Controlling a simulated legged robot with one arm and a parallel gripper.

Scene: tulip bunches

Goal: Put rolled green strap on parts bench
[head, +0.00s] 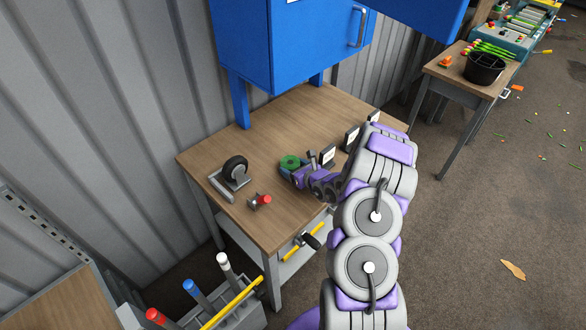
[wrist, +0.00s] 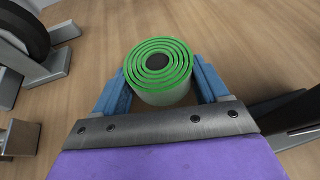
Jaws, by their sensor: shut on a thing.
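The rolled green strap (wrist: 158,72) is a coil with green rings and a dark centre. In the wrist view it sits between the two blue fingers of my gripper (wrist: 160,90), which are shut on its sides. In the head view the strap (head: 289,161) and my gripper (head: 291,170) are over the wooden top of the parts bench (head: 254,128). The bench top also fills the background of the wrist view (wrist: 215,30). I cannot tell whether the strap touches the wood or hangs just above it.
A caster wheel on a grey bracket (head: 235,172) and a red-knobbed part (head: 260,201) stand left of my gripper. Small label stands (head: 328,155) are at the right. A blue cabinet (head: 285,40) rises behind. The back left bench top is clear.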

